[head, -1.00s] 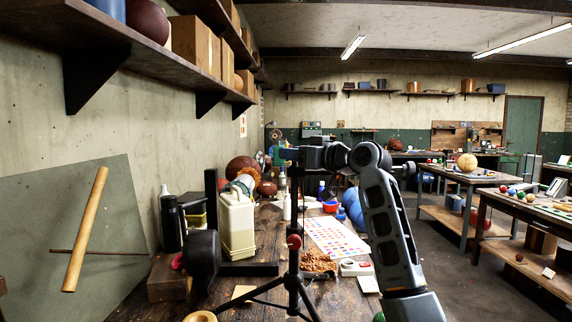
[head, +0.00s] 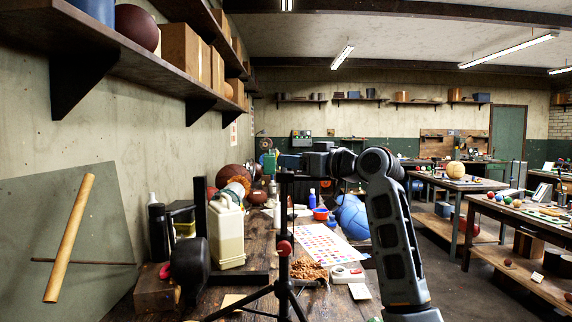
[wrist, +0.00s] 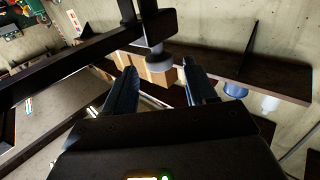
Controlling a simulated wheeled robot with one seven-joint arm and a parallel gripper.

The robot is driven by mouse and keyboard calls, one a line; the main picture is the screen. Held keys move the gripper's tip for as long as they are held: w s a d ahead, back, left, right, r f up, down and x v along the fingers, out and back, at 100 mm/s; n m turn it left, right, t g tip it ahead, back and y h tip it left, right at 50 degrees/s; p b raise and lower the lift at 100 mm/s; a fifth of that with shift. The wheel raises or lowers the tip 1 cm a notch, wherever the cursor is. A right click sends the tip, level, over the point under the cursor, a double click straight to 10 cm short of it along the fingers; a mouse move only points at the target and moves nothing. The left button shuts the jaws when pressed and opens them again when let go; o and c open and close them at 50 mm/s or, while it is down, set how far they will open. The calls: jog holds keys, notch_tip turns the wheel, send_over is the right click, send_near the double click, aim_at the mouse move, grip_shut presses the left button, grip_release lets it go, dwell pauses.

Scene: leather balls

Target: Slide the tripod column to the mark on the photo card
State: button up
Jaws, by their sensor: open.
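The black tripod (head: 284,271) stands on the workbench in the head view, its column upright with a red knob and its legs spread at the bottom edge. My gripper (wrist: 158,66) is at the column's top, and its two dark fingers are apart in the wrist view. A dark bar and a grey cylindrical part (wrist: 157,60) show beyond and between the fingertips; I cannot tell whether they touch it. The arm and gripper partly hide the column top in the head view. I cannot tell which card is the photo card, and I see no clear mark.
A cream jug (head: 226,235) stands left of the tripod, near a black rounded object (head: 189,267). A dotted sheet (head: 326,246), brown scraps (head: 308,269) and a white card (head: 360,291) lie to its right. A shelf (head: 150,62) overhangs the left side.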

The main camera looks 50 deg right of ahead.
jog(key=shift+s+a+b, duration=0.2)
jog(key=shift+s+b, duration=0.1)
jog(key=shift+s, duration=1.55)
